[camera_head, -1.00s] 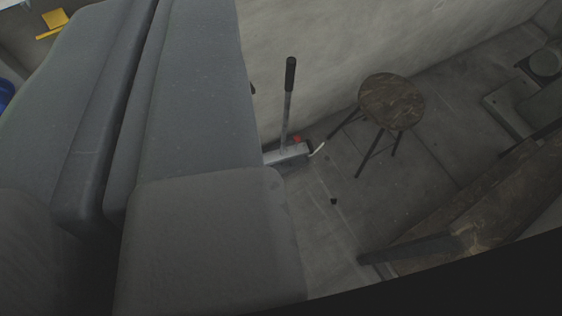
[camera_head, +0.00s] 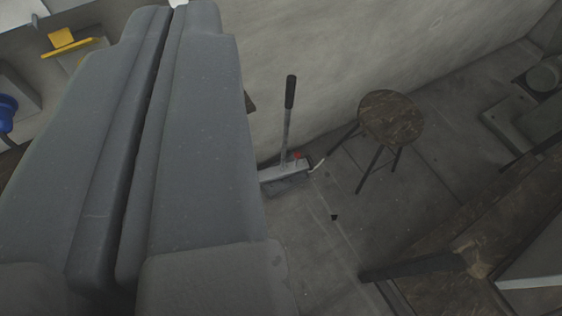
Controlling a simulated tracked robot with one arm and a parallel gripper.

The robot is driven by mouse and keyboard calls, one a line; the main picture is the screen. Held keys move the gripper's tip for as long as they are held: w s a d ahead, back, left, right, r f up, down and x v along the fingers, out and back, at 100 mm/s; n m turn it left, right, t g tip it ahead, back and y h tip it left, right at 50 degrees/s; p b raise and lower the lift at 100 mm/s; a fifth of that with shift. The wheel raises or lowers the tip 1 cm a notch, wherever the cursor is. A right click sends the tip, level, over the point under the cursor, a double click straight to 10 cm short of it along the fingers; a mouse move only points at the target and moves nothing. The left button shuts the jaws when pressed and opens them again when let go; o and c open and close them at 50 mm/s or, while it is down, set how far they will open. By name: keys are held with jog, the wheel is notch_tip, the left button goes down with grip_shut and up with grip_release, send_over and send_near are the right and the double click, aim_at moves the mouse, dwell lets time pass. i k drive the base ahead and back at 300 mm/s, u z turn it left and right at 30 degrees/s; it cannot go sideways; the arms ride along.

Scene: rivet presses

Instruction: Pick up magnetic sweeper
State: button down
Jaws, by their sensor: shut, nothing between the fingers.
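The magnetic sweeper (camera_head: 287,168) stands on the floor by the wall, right of my gripper. It has a flat grey head with a small red part, and an upright grey pole with a black grip (camera_head: 290,92) at the top. The left end of its head lies close to the edge of my grey arm in the picture. My gripper (camera_head: 172,12) is shut and empty, its two long grey fingers side by side with a narrow dark seam. It is apart from the sweeper, and its tips point to the top of the view.
A round dark stool (camera_head: 391,117) stands right of the sweeper. A wooden bench or table (camera_head: 440,287) fills the lower right. A yellow object (camera_head: 75,45) and a blue object (camera_head: 8,108) are at the left.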

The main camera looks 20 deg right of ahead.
aim_at(285, 170)
jog(key=u, duration=0.15)
jog(key=i, duration=0.1)
jog(key=z, duration=3)
jog(key=k, duration=1.2)
jog(key=u, duration=1.2)
jog(key=i, duration=0.95)
jog(key=u, duration=0.05)
